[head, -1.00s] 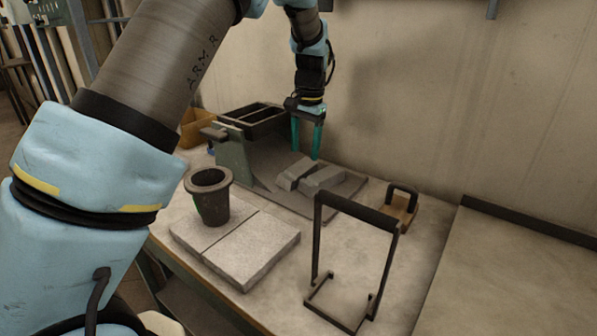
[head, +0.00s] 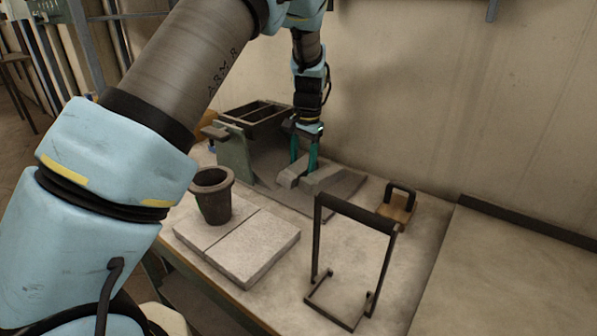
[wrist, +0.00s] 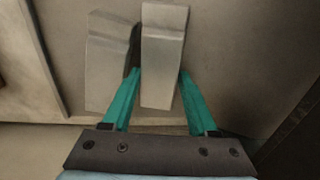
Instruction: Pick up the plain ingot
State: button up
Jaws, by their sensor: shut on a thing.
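Two grey ingots lie side by side on a dark tray (head: 345,186) on the bench. In the head view one ingot (head: 288,178) is at the left, below my fingers, and the other (head: 325,180) is just to its right. My gripper (head: 304,162) points down with teal fingers. In the wrist view the fingers flank one ingot (wrist: 163,50) and are shut on it. The other ingot (wrist: 106,65) lies beside it, outside the left finger. I cannot make out a mark on either, so which is plain is unclear. Whether the held ingot has left the tray is unclear.
A dark crucible (head: 213,205) stands on pale slabs (head: 255,250). A black frame stand (head: 350,215) is at the front. A handled block (head: 397,208) sits behind it. A compartmented box (head: 256,115) stands left of the ingots. The wall is close behind.

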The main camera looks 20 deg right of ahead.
grip_shut()
jog(key=shift+r, duration=0.1)
dwell(0.3)
